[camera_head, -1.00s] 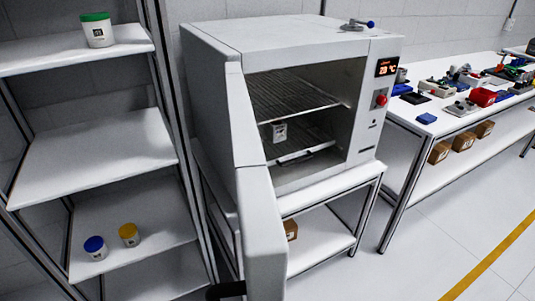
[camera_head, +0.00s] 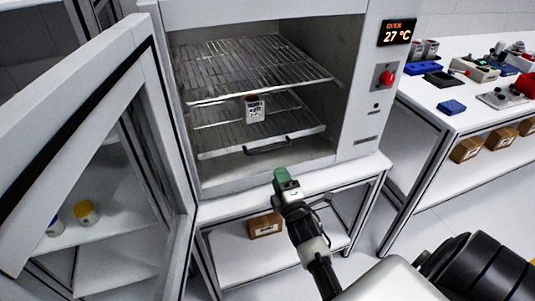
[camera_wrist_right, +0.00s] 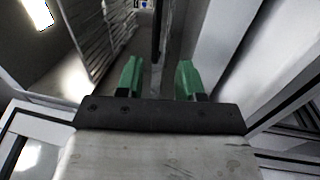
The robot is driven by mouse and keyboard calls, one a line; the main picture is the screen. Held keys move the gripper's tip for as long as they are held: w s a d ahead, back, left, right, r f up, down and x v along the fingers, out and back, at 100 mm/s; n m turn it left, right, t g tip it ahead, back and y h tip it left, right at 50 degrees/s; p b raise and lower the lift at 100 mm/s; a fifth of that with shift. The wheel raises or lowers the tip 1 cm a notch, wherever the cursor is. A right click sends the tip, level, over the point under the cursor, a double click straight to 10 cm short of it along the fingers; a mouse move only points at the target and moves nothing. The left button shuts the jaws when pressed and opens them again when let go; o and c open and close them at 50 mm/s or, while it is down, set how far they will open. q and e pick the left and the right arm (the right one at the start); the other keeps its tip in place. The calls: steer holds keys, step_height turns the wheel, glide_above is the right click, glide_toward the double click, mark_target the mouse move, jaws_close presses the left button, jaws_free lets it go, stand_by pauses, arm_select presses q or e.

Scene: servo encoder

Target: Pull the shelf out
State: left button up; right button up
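The white oven (camera_head: 368,130) stands open with two wire racks inside. The upper shelf (camera_head: 250,68) is bare. The lower shelf (camera_head: 222,138) carries a small white jar (camera_head: 255,109) and has a dark handle (camera_head: 267,148) on its front edge. Both shelves appear to sit inside the oven. My right gripper (camera_head: 285,180), with green fingertips, is in front of the oven, below and slightly right of the handle and seemingly apart from it. In the right wrist view its two fingers (camera_wrist_right: 159,78) are spread, with nothing evidently gripped. My left gripper is not in view.
The open oven door (camera_head: 85,130) fills the left side. The oven stands on a white table (camera_head: 350,180) with a cardboard box (camera_head: 265,225) on the level below. A workbench (camera_head: 440,122) with several devices is at the right.

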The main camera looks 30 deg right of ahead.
mark_target(268, 150)
steer(key=x, duration=1.1)
steer(key=shift+s+d+r, duration=0.15)
steer(key=shift+r, duration=0.15)
steer(key=shift+c, duration=0.4)
jaws_close()
